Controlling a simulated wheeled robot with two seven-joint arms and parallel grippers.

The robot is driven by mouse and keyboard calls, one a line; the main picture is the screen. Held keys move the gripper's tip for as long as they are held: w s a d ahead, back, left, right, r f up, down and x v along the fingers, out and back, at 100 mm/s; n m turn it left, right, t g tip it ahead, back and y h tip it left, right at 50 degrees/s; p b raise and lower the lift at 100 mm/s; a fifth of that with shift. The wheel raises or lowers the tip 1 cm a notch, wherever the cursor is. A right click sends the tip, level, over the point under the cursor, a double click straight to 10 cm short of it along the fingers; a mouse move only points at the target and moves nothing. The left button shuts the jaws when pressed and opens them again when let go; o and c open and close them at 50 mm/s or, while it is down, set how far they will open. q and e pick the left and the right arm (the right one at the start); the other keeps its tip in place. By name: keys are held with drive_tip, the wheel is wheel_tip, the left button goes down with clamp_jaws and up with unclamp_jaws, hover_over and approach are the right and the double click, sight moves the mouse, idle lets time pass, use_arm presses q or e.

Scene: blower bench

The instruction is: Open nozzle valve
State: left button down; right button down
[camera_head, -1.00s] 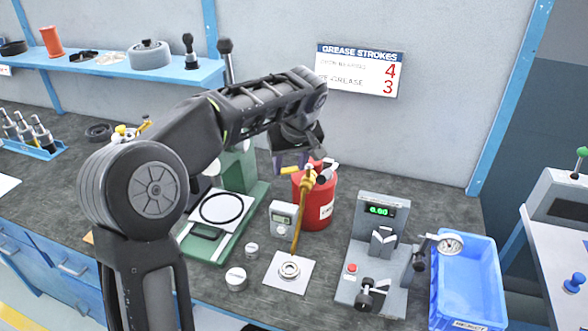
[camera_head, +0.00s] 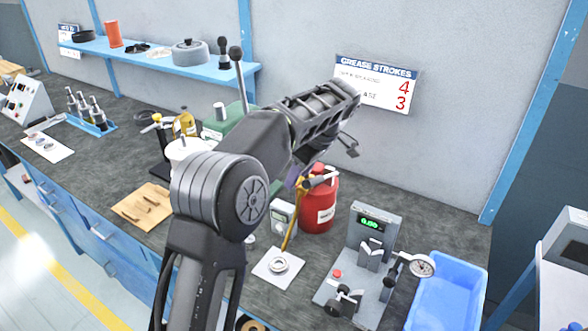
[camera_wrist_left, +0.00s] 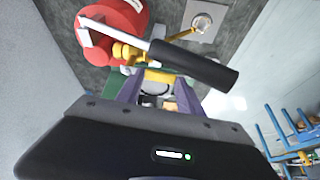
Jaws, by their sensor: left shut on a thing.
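A red canister (camera_head: 322,205) with a brass fitting (camera_head: 306,183) stands on the bench, and a thin yellow nozzle tube (camera_head: 290,237) slopes down from it. My left gripper (camera_head: 296,177), partly behind its own arm, is beside the fitting at the canister's top. In the left wrist view, its purple fingers (camera_wrist_left: 158,92) are shut on a yellow piece (camera_wrist_left: 158,75) close to the brass fitting. A black-handled lever (camera_wrist_left: 195,65) on a pale rod crosses in front of the canister top. How far the valve is turned cannot be told. My right gripper is out of view.
A metal ring (camera_head: 279,265) lies on a white sheet below the tube. A grey gauge stand (camera_head: 352,260) and a blue bin (camera_head: 447,292) are to the right. A small meter (camera_head: 282,217) stands left of the canister. A blue shelf (camera_head: 150,62) is behind.

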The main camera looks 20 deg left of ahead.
use_arm(q)
drive_tip(key=shift+d+n, duration=0.15)
drive_tip(key=shift+n, duration=0.25)
drive_tip(key=c, duration=0.7)
unclamp_jaws()
drive_tip(key=shift+c, duration=0.2)
drive_tip(key=shift+r, duration=0.1)
drive_tip(key=p+v, duration=0.6)
drive_tip(key=v, duration=0.1)
drive_tip(key=shift+d+r, duration=0.2)
drive_tip(key=shift+r, duration=0.05)
